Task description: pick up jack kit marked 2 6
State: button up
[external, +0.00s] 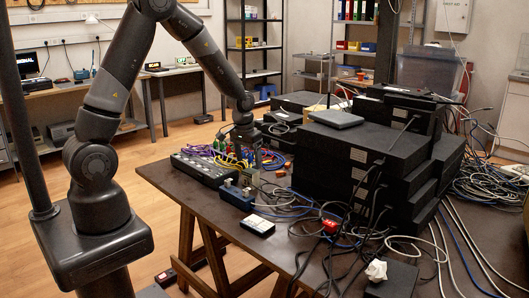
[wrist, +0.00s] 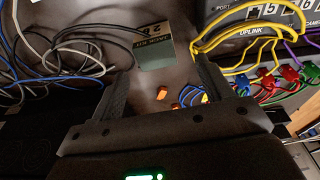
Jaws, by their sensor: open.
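The jack kit (wrist: 155,48) is a small grey-green box with a dark band, printed "JACK KIT" with "2" and perhaps "6" above. It lies in the upper middle of the wrist view, beyond my fingertips and roughly between their lines. My gripper (wrist: 162,72) is open, with empty space between its two dark fingers. In the external view my gripper (external: 247,145) points down over the cluttered table, near the network switch. I cannot pick out the jack kit there with certainty.
The network switch (external: 199,169) with yellow, red, green and blue plugs lies beside my gripper. Dark and grey cables (wrist: 85,45) run close to the kit. Small orange pieces (wrist: 162,93) lie between the fingers. Stacked black boxes (external: 350,160) stand to the right.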

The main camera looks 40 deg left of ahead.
aim_at(250, 170)
jog(key=shift+w+d+f, duration=0.1)
jog(key=shift+w+f, duration=0.1)
jog(key=shift+f, duration=1.8)
jog(key=shift+w+d+f, duration=0.1)
jog(key=shift+w+f, duration=0.1)
jog(key=shift+f, duration=1.75)
jog(key=c, duration=1.1)
jog(key=shift+r, duration=0.1)
